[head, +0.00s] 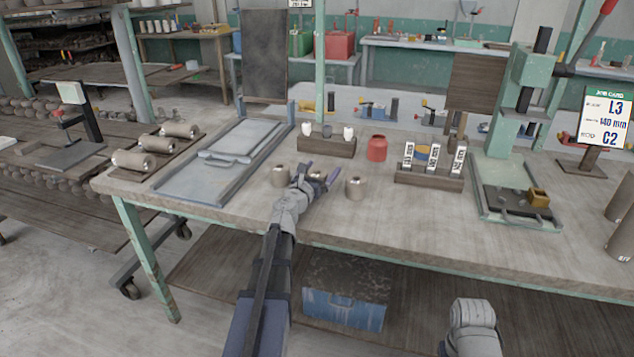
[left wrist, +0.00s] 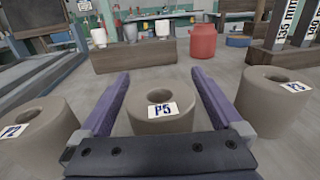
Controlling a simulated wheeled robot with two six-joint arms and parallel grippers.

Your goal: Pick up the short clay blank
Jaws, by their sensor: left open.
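Three short, pale brown clay blanks with holes in their tops stand upright in a row near the table's front. In the left wrist view they are the left blank (left wrist: 38,132), the middle blank labelled P5 (left wrist: 160,122) and the right blank (left wrist: 275,98). In the head view the left blank (head: 281,177) and right blank (head: 355,189) flank my left gripper (head: 318,180); the middle one is mostly hidden behind it. My left gripper is open, its purple fingers on either side of the P5 blank. A grip on it does not show. My right gripper is out of view.
Behind the blanks are a wooden block (head: 327,147) and a red jar (head: 377,148). A gauge stand (head: 430,178) and green press (head: 500,150) stand right, a metal slab bed (head: 225,160) left. A job card (head: 606,115) reads L3 and C2.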

